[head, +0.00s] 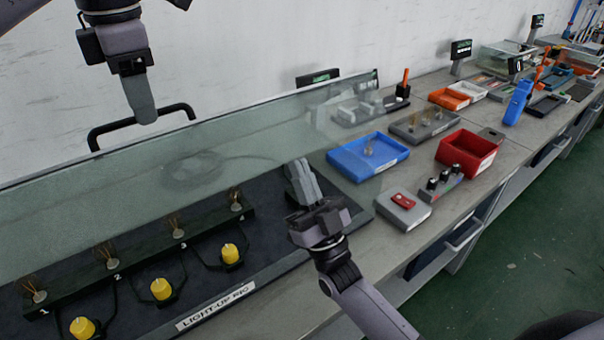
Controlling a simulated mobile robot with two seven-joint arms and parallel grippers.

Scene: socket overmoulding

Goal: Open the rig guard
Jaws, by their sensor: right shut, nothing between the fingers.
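The rig guard (200,155) is a long clear panel raised along the back of the dark light-up rig (265,225), its upper edge tilted up towards the wall. Its black bar handle (106,128) stands at the upper edge. My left gripper (143,118) points down at the middle of this handle, its fingers seen edge-on and closed over the bar. My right gripper (297,174) is shut and empty over the rig's right end, in front of the guard. Its fingertips point up and away.
Several yellow knobs (230,253) and numbered stations stand on the rig. To its right are a blue tray (345,163), a red bin (490,145) and a grey box with a red switch (402,212). The bench's front edge (475,225) is clear there.

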